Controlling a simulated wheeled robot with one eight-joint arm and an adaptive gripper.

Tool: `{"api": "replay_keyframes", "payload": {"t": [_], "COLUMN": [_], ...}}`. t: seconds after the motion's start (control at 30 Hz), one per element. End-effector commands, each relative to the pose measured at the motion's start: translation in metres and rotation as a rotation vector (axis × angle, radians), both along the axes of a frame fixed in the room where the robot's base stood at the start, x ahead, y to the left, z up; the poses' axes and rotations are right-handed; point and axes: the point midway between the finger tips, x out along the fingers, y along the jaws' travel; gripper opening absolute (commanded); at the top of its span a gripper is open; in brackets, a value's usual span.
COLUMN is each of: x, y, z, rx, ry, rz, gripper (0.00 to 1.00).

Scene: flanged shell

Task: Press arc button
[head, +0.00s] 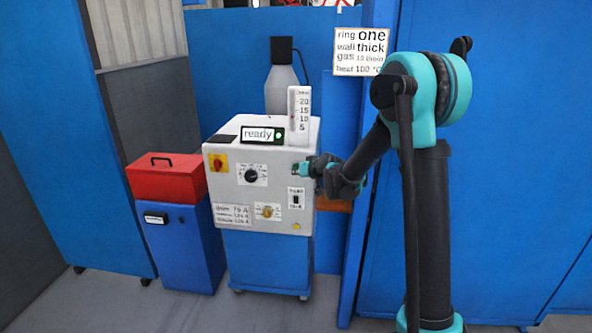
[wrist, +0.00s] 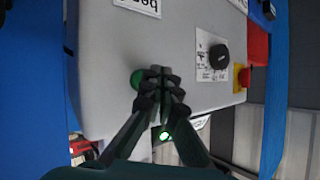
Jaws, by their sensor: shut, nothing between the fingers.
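The welding machine (head: 225,190) is a light grey cabinet with controls on its front. A round green button (wrist: 136,79) shows on its grey front in the wrist view, just left of my fingertips and partly covered by them. My gripper (head: 302,168) is at the right part of the machine's front in the head view. In the wrist view my gripper (wrist: 161,76) has its dark fingers together, with nothing between them. The tips are very close to the button; I cannot tell whether they touch it.
The front also bears a black dial (head: 252,175), a red-yellow switch (head: 217,162), a toggle (head: 296,200) and a yellow knob (head: 267,211). A display (head: 262,135) reads "ready" with a green light. A red toolbox (head: 166,177) stands left. A sign (head: 361,52) hangs behind.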

Motion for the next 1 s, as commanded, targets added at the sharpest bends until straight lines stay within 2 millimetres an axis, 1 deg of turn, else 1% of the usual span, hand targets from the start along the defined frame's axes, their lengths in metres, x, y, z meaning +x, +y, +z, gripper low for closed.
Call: {"api": "replay_keyframes", "payload": {"t": [0.53, 0.83, 1.0], "x": [0.0002, 0.0081, 0.0087], "y": [0.0000, -0.0003, -0.0004], "z": [0.0000, 0.0003, 0.0002], "rx": [0.000, 0.000, 0.000], "ry": [0.000, 0.000, 0.000], "rz": [0.000, 0.000, 0.000], "gripper": [0.00, 0.00, 0.00]}}
